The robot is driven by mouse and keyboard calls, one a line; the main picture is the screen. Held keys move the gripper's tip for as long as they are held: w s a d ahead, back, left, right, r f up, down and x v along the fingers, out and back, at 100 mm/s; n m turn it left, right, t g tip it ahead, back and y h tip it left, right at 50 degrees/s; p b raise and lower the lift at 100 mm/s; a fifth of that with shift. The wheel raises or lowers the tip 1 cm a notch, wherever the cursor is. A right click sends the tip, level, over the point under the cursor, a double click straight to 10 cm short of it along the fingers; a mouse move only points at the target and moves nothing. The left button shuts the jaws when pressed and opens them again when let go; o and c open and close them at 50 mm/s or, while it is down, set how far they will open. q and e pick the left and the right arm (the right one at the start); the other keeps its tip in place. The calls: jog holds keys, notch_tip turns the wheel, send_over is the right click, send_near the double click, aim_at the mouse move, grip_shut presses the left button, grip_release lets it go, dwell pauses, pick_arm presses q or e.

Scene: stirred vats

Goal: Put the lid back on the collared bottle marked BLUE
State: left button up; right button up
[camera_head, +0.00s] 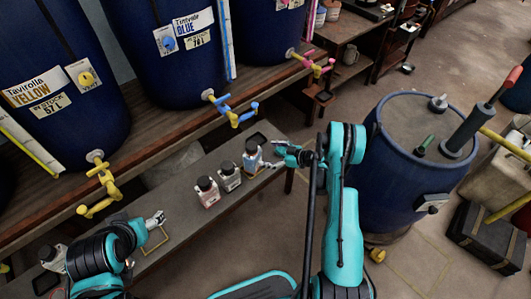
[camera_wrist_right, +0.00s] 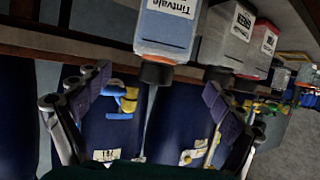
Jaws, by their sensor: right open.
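The light-blue bottle (camera_head: 252,158) stands upright at the far right end of the low bench, with a dark top. In the right wrist view it appears upside down as a pale blue bottle (camera_wrist_right: 170,28) whose label reads Tintvale, with a black neck part (camera_wrist_right: 156,71). I cannot tell a collar from a lid there. My right gripper (camera_head: 275,158) is just right of this bottle. Its fingers (camera_wrist_right: 158,100) are spread apart and empty, with the black part between or beyond them. My left gripper (camera_head: 158,218) is over the bench's near left part; its fingertips are small. No loose lid is distinguishable.
A pink-labelled bottle (camera_head: 207,192) and a grey one (camera_head: 230,178) stand left of the blue one. A yellow square outline (camera_head: 154,240) lies near the left gripper. A blue drum (camera_head: 385,170) stands right of my right arm.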

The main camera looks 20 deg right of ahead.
jog(key=s+a+r+m+g+h, duration=0.2)
jog(key=a+r, duration=0.2)
jog(key=r, duration=0.8)
jog(key=s+a+r+m+g+h, duration=0.1)
jog(key=s+a+r+m+h, duration=0.2)
jog(key=r, duration=0.9)
jog(key=s+a+r+m+h, duration=0.1)
jog(key=s+r+h, duration=0.1)
jog(key=s, duration=1)
jog(key=s+a+r+m+h, duration=0.2)
jog(key=s+r, duration=0.3)
jog(key=s, duration=0.7)
jog(key=shift+s+m, duration=0.3)
jog(key=shift+s, duration=0.05)
jog(key=shift+r, duration=0.1)
